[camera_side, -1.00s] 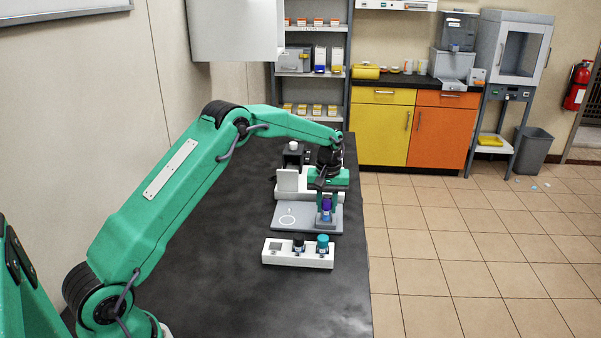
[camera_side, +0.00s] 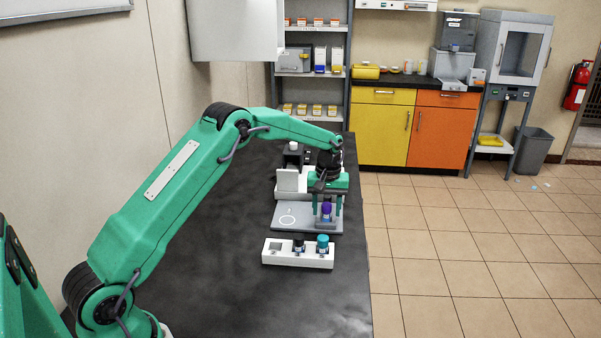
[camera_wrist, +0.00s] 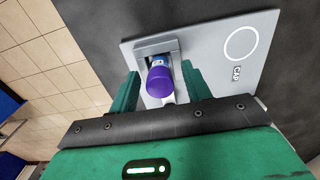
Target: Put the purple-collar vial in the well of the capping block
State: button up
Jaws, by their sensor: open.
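The purple-collar vial (camera_side: 326,210) stands at the right end of the grey capping block (camera_side: 287,228). In the wrist view its purple top (camera_wrist: 159,82) faces the camera, and its lower part sits within the square-walled well (camera_wrist: 144,50) of the block (camera_wrist: 208,50). My gripper (camera_side: 326,207) is open, with one finger on each side of the vial. In the wrist view gaps show between the vial and both fingers. The bottom of the vial is hidden by the well walls.
A white rack (camera_side: 298,258) in front of the block holds a dark-topped vial (camera_side: 298,246) and a teal-topped vial (camera_side: 322,243); its left place looks empty. White equipment (camera_side: 288,180) stands behind the block. The black table (camera_side: 225,270) is clear at front left.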

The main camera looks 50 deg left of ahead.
aim_at(326, 206)
notch_tip(326, 206, up, 12)
jog(key=shift+r, duration=0.15)
dwell(0.6)
dwell(0.5)
jog(key=s+d+r+m+t, duration=0.15)
jog(key=s+d+r, duration=0.25)
jog(key=s+r, duration=0.4)
jog(key=s+d+r+m+t, duration=0.1)
jog(key=s+d+r+m, duration=0.3)
jog(key=s, duration=0.5)
jog(key=s+d+f+m+t, duration=0.1)
jog(key=s, duration=0.8)
jog(key=s+d+f+m+t, duration=0.2)
jog(key=s, duration=0.8)
jog(key=shift+s+f, duration=0.2)
jog(key=shift+f, duration=0.05)
